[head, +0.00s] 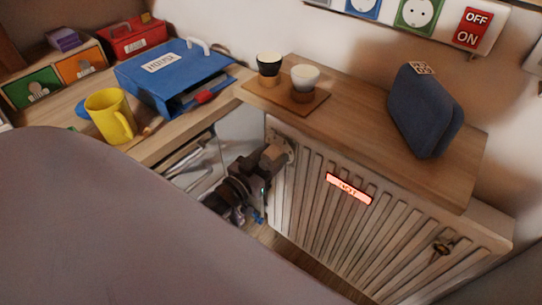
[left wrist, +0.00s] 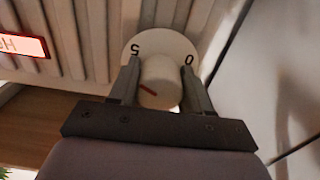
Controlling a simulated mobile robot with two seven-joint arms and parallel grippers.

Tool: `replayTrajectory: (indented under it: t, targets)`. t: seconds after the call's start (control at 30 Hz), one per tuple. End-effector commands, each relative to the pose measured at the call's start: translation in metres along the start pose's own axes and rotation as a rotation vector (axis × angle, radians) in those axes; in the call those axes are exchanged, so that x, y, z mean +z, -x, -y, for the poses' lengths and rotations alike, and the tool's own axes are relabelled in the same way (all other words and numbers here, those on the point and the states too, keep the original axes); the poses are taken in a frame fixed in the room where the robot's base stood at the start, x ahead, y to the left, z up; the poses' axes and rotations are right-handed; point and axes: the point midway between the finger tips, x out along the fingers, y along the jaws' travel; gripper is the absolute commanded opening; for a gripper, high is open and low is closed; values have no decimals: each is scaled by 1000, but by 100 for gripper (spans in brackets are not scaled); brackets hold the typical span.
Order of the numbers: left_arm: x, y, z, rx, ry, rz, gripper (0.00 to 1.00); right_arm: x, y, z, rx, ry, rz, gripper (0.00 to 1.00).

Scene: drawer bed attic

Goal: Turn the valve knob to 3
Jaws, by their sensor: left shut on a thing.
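The valve knob (left wrist: 160,78) is a pale round knob on a white dial plate (left wrist: 160,42). The plate shows a 5 on the left and a 0 on the right in the left wrist view; any other numbers are hidden. A short red mark lies slanted on the knob's face. My left gripper (left wrist: 161,76) is shut on the knob, one finger on each side. In the head view my left gripper (head: 272,157) reaches the upper left corner of the white radiator (head: 310,200), where it mostly hides the knob. My right gripper is not in view.
A red-lit "HOT" sign (head: 349,188) is on the radiator front, with a brass fitting (head: 442,247) at its right. The wooden shelf (head: 360,120) above holds two cups on a board and a blue speaker (head: 422,110). A yellow mug (head: 108,115) stands on the left desk.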

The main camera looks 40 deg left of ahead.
Motion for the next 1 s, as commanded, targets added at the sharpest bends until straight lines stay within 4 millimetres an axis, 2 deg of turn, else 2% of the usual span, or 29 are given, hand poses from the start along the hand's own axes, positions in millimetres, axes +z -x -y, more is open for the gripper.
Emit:
replayTrajectory:
  t: [0.37, 0.57, 1.0]
  targets:
    - [-3, 0, 0, 0, 191, 1, 18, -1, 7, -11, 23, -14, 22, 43]
    - [-3, 0, 0, 0, 373, 2, 18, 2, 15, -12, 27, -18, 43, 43]
    - [-2, 0, -1, -1, 792, 1, 18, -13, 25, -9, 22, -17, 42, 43]
